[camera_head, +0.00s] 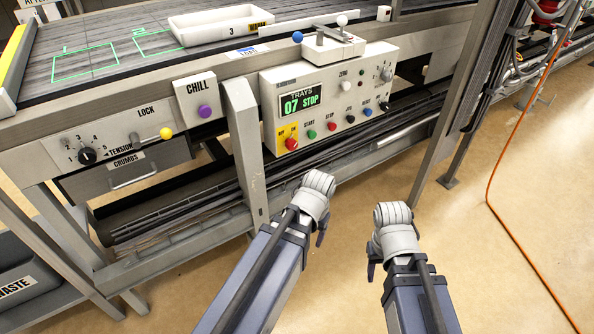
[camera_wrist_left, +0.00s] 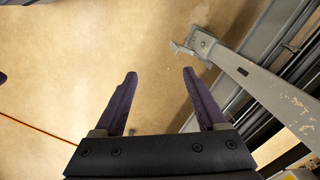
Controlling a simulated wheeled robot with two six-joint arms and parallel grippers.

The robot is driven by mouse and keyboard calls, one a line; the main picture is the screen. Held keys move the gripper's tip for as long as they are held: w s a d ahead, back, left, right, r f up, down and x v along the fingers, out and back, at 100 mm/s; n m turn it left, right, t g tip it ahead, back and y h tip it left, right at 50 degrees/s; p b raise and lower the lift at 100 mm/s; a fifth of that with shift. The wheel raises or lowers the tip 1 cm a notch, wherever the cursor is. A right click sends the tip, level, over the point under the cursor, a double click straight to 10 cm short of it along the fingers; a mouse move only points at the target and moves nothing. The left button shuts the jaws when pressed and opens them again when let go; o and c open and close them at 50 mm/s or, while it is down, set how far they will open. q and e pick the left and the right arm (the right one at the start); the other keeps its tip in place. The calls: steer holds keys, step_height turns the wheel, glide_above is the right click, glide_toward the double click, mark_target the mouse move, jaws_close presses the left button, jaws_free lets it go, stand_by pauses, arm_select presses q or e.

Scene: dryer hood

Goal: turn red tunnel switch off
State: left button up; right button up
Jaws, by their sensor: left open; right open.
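No switch with a readable "tunnel" label shows. A red mushroom-shaped knob (camera_head: 291,144) sits on a yellow plate at the lower left of the white control panel (camera_head: 350,92). A small red button (camera_head: 332,126) is in the row beside it. My left gripper (camera_wrist_left: 160,73) is open and empty in the left wrist view, above bare floor. My right gripper (camera_head: 372,268) is mostly hidden behind its own arm in the head view. Both arms are in front of and below the panel, apart from it.
A purple button (camera_head: 204,111) under "CHILL" and a yellow-tipped lever (camera_head: 165,133) are left of the panel. A metal post (camera_head: 245,150) stands beside it. An orange cable (camera_head: 492,180) crosses the open floor at right.

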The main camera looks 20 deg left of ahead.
arm_select(q)
steer(key=w+a+f+m+t+y+b, duration=0.1)
steer(key=w+a+f+b, duration=0.1)
steer(key=a+f+b, duration=0.15)
steer(key=w+a+f+m+y+b, duration=0.1)
steer(key=w+a+f+y+b, duration=0.1)
steer(key=f+b, duration=0.15)
steer(key=w+a+r+m+t+y, duration=0.1)
steer(key=w+a+m+y, duration=0.2)
steer(key=m, duration=0.1)
steer(key=w+d+r+m+t+y, duration=0.1)
steer(key=w+r+m+t+y, duration=0.2)
steer(key=r+m, duration=0.4)
steer(key=w+d+r+m+t+y+b, duration=0.1)
steer(key=w+r+m+t+y, duration=0.3)
steer(key=r, duration=0.6)
steer(key=w+d+m+t, duration=0.1)
steer(key=w+m, duration=0.1)
steer(key=m, duration=0.1)
steer(key=shift+w+d+r+m, duration=0.2)
steer(key=shift+d+r+m, duration=0.05)
steer(key=shift+r+m, duration=0.05)
arm_select(e)
step_height(320, 180, down, 10)
steer(key=shift+f, duration=0.2)
steer(key=shift+a, duration=0.1)
